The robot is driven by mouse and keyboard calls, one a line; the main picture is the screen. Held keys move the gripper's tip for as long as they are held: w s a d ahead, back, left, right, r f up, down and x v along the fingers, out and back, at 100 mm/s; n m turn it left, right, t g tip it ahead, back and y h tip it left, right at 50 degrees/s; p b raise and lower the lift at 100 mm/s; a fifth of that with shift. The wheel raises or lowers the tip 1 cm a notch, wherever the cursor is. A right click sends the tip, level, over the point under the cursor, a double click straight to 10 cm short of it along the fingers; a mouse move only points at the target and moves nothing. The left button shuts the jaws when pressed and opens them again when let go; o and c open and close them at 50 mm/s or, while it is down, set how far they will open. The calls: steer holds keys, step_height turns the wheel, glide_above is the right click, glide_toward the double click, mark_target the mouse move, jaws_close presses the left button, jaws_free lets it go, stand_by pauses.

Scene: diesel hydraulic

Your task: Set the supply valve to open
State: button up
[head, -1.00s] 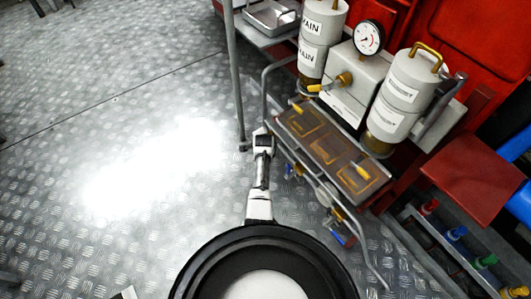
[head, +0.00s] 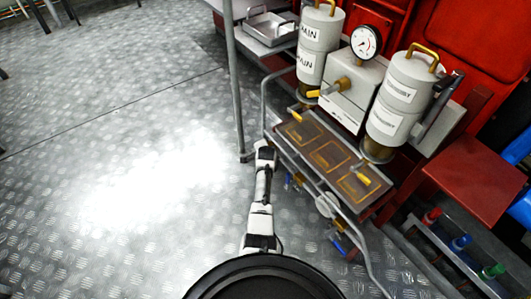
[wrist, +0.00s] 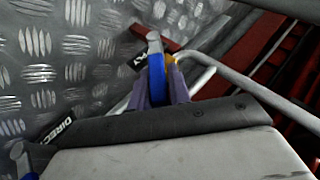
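In the wrist view a blue lever handle (wrist: 156,78) with a pale metal end stands close to a partly hidden dark label. My gripper (wrist: 158,88) shows there as two purple-grey fingers beside the blue handle; whether they press on it is unclear. A second blue handle (wrist: 24,162) is at the lower left corner, near a label reading "DIRECT" (wrist: 58,132). In the head view yellow-handled valves (head: 363,179) sit at the panel (head: 330,158), and small blue handles (head: 337,244) show below it. My gripper is not clear there.
A bent grey rail (head: 349,218) runs along the panel's front. Two white cylinders, one marked "MAIN" (head: 311,65), flank a gauge (head: 366,42). A red seat-like plate (head: 475,172) and coloured bottles (head: 461,242) are at right. The metal floor (head: 110,190) at left is open.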

steer(key=o, duration=0.4)
steer(key=shift+p+v, duration=0.85)
steer(key=shift+p, duration=0.3)
steer(key=p+v, duration=1.2)
steer(key=p, duration=0.3)
steer(key=shift+s, duration=0.1)
steer(key=shift+c, duration=0.6)
